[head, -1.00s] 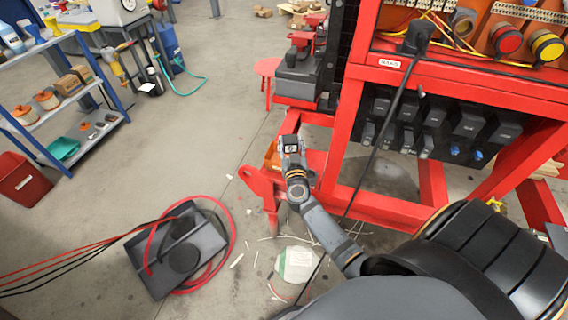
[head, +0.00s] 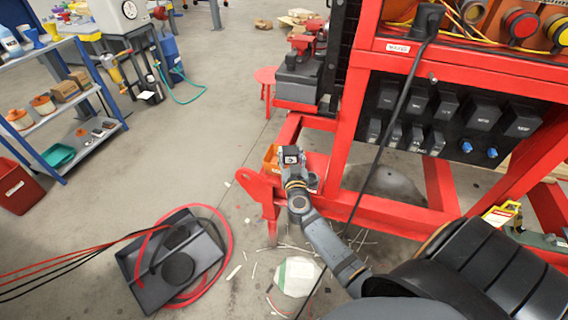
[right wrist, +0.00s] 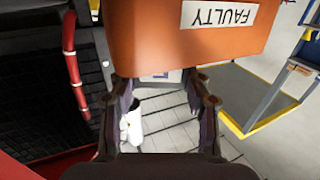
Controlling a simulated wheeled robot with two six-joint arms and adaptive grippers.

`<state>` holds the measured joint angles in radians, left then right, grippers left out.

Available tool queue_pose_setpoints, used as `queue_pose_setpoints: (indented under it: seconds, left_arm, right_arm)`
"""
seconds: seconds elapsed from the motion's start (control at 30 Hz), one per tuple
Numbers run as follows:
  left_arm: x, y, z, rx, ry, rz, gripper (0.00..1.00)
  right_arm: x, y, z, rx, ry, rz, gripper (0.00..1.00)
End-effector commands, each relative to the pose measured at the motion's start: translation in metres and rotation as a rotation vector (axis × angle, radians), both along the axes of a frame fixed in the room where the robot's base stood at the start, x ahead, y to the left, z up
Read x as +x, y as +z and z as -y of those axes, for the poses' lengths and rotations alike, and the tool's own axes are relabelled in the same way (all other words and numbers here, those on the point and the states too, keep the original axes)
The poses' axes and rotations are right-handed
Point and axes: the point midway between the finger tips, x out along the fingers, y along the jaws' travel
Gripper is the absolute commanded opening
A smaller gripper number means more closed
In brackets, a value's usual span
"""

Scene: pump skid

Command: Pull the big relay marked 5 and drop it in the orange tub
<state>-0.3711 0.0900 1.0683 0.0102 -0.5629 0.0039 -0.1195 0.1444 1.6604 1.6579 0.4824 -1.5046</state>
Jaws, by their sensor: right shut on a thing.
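My right gripper (right wrist: 160,95) is shut on a small block, taken to be the relay. The block shows as a dark piece with a pale marked face (head: 291,156) at the arm's end in the head view. Only a grey-white sliver of it (right wrist: 162,76) shows between the fingertips in the right wrist view. Its number is too small to read. The orange tub (right wrist: 190,45), labelled FAULTY, fills the top of the wrist view, close by the fingertips. My left gripper is out of view.
A red skid frame (head: 375,209) stands around the tub area. Its black panel (head: 458,150) carries several black relays, with unclear labels. A black cable (head: 392,120) hangs down the front. A grey box with red hoses (head: 170,258) lies on the floor at left.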

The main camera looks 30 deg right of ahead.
Motion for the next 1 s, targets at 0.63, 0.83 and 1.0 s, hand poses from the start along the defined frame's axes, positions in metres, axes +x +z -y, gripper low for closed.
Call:
queue_pose_setpoints:
  seconds: [0.63, 0.83, 1.0]
  left_arm:
    - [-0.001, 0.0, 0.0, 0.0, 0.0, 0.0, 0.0]
    - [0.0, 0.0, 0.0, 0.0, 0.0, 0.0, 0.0]
    - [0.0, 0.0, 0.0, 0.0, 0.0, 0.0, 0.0]
  right_arm:
    - [-0.01, -0.002, -0.005, 0.002, 0.001, -0.002, 0.75]
    - [-0.052, -0.002, -0.026, 0.003, 0.0, -0.004, 0.75]
    - [-0.086, -0.001, -0.043, 0.003, -0.002, -0.003, 0.75]
